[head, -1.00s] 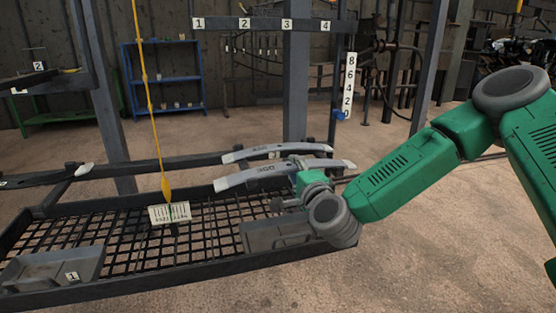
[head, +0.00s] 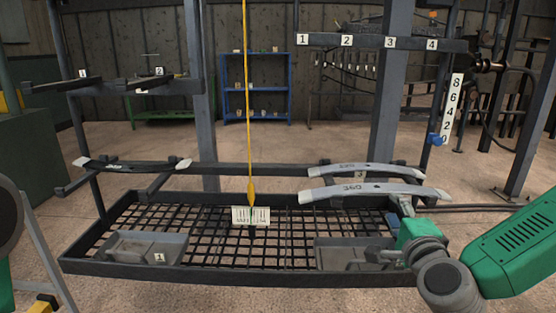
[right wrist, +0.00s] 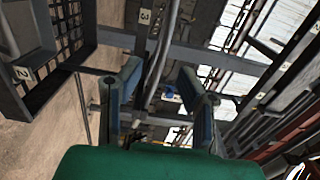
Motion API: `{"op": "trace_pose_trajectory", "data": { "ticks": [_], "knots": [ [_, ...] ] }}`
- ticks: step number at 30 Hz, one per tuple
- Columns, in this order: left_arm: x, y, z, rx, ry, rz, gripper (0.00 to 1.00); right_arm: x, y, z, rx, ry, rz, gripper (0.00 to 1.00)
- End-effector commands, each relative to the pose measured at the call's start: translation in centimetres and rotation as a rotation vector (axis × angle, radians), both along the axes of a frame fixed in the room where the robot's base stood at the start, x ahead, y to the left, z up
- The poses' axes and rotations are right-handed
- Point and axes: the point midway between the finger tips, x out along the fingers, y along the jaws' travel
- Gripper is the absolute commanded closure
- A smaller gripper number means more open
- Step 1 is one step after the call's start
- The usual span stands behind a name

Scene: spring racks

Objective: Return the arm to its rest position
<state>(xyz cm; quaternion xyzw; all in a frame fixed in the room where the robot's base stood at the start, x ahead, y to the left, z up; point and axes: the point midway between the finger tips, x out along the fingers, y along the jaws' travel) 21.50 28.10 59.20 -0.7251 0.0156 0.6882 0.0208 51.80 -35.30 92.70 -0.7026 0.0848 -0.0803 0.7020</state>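My right arm comes in from the right in the head view. Its gripper (head: 398,212) is low at the rack's right end, near the right end of the front grey leaf spring marked 360 (head: 362,189); its fingers are small and partly hidden there. In the right wrist view, the right gripper (right wrist: 160,70) has its two blue-grey fingers spread apart. A grey bar or tube passes behind the gap, and nothing is clearly held. My left gripper is not in view.
A second grey spring (head: 365,170) lies behind the front one. A dark spring (head: 130,164) lies at left. The mesh rack (head: 260,273) holds trays at both ends. A yellow pointer (head: 251,192) hangs over a scale card (head: 250,216). A post with numbers (head: 453,105) stands at right.

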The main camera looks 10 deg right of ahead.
Motion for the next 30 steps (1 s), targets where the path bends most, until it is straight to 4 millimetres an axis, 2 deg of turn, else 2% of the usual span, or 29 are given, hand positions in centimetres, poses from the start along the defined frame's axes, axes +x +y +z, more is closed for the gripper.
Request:
{"op": "trace_pose_trajectory", "data": {
  "ticks": [2,5,8,9,11,12,14,15,19,21,24,27,30],
  "knots": [
    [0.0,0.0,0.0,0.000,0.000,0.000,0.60,-0.1,0.8,-0.9,-0.022,0.030,0.026,0.68],
    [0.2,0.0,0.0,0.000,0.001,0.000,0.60,-0.5,3.1,-3.9,-0.102,0.129,0.113,0.68],
    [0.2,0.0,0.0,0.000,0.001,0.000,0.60,-2.2,6.6,-9.3,-0.240,0.297,0.264,0.68],
    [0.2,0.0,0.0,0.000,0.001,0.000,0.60,-3.3,8.0,-11.8,-0.306,0.376,0.336,0.68],
    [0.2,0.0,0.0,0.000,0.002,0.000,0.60,-5.5,9.7,-15.6,-0.409,0.493,0.450,0.68],
    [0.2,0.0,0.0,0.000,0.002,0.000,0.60,-7.2,10.6,-18.0,-0.478,0.571,0.526,0.68],
    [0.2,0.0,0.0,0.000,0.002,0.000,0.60,-10.2,11.6,-21.5,-0.582,0.687,0.645,0.68],
    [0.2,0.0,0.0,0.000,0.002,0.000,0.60,-12.3,11.9,-23.6,-0.651,0.763,0.725,0.68],
    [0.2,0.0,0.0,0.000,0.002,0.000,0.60,-19.8,11.3,-29.4,-0.870,1.000,0.991,0.68],
    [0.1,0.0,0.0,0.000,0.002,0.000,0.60,-23.5,10.3,-31.3,-0.971,1.108,1.118,0.68],
    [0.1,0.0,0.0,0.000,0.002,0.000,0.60,-27.3,8.7,-32.8,-1.076,1.225,1.259,0.68],
    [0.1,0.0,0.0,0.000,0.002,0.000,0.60,-29.4,7.6,-33.3,-1.136,1.292,1.343,0.68],
    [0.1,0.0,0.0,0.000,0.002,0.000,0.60,-30.3,7.0,-33.5,-1.159,1.322,1.377,0.68]
  ]
}}
